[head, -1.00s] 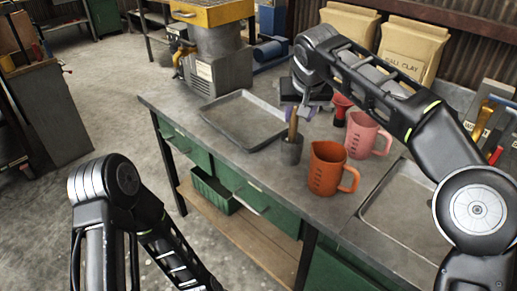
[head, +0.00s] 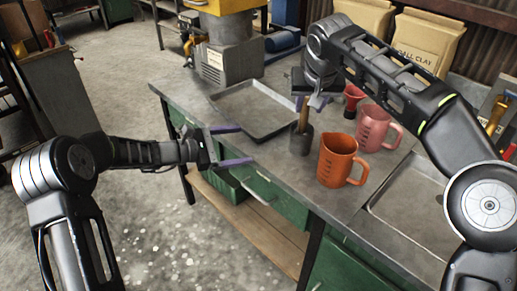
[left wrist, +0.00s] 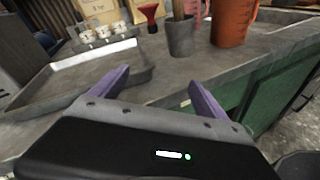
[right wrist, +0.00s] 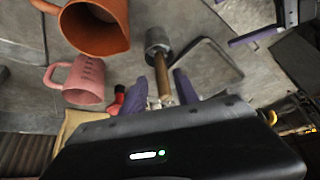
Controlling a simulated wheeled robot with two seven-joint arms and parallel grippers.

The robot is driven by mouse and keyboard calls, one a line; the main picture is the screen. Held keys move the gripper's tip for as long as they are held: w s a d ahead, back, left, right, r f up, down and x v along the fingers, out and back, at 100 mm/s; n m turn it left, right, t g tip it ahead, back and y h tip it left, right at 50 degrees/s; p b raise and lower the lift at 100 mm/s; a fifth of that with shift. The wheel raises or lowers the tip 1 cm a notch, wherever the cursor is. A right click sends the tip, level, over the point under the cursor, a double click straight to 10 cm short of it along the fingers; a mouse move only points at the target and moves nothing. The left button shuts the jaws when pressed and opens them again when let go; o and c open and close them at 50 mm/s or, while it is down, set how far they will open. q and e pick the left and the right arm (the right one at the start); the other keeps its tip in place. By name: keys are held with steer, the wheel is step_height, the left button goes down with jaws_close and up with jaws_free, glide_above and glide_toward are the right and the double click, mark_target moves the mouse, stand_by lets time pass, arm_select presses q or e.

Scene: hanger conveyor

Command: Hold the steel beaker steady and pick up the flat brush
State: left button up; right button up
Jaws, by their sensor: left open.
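The steel beaker (head: 300,143) stands upright on the workbench, left of the orange jug; it shows in the left wrist view (left wrist: 181,38) and right wrist view (right wrist: 157,40). The flat brush (head: 304,116) stands in it, its wooden handle (right wrist: 162,75) pointing up; its lower end is hidden inside. My right gripper (head: 308,103) is above the beaker, with its open fingers (right wrist: 160,80) on either side of the handle, seemingly apart from it. My left gripper (head: 246,145) is open and empty at the bench's front edge, left of the beaker and pointing toward it.
The orange jug (head: 337,162) stands close right of the beaker, with a pink jug (head: 374,131) and a red item (head: 353,98) behind. A grey tray (head: 258,115) lies to the left. A second tray (head: 410,205) is at the right.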

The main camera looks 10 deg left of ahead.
mark_target(291, 140)
arm_select(q)
steer(key=d+n+h, duration=0.1)
steer(key=d, duration=0.1)
steer(key=s+d+n, duration=0.1)
steer(key=d, duration=0.1)
steer(key=d+n+h, duration=0.1)
steer(key=d+n, duration=0.1)
steer(key=shift+s+d+r+t+h, duration=0.25)
steer(key=shift+r+t+h, duration=0.05)
steer(key=shift+r+t, duration=0.1)
steer(key=x, duration=1.2)
steer(key=shift+d, duration=0.1)
steer(key=shift+c, duration=0.3)
